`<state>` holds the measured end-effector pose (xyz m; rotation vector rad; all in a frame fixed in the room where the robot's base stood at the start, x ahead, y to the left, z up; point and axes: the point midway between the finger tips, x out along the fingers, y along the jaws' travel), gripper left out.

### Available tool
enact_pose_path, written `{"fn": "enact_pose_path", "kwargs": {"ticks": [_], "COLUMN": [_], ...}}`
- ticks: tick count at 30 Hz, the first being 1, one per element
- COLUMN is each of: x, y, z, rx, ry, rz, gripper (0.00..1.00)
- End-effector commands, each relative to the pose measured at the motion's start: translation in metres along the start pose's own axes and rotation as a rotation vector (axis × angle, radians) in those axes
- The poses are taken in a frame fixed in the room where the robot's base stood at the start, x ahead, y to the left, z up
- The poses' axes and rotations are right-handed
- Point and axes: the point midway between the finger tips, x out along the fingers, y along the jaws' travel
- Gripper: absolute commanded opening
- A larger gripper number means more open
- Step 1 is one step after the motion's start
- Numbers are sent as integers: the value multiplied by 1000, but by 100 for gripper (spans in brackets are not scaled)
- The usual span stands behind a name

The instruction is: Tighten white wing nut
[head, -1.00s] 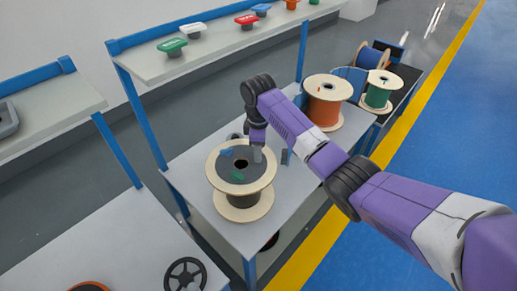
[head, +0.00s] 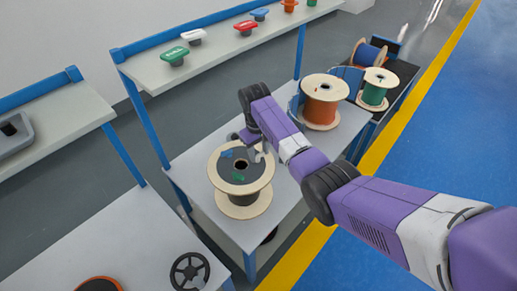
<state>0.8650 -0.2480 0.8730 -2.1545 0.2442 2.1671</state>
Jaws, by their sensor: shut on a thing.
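A wooden cable spool (head: 243,205) with a dark top disc stands on the grey workbench. On the disc lie a blue wing nut (head: 227,153) and a green wing nut (head: 238,177). My gripper (head: 261,156) points down at the back right of the disc. It is shut on the white wing nut, which the grey fingers largely hide. At this size I cannot tell how far down the nut sits.
An orange cable spool (head: 322,105) and a green one (head: 377,88) stand behind to the right. A shelf (head: 220,50) with several coloured handled pieces runs along the back. A black handwheel (head: 189,270) lies on the front left bench.

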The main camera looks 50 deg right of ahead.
Motion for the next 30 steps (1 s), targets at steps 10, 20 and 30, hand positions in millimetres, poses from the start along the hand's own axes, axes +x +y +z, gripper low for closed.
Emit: {"fn": "enact_pose_path", "kwargs": {"ticks": [10, 20, 30], "x": [-2, -1, -1], "y": [-1, -1, -3], "z": [2, 3, 4], "rx": [326, 639, 961], "ry": [-19, -37, -55], "rz": [0, 0, 0], "gripper": [2, 2, 2]}}
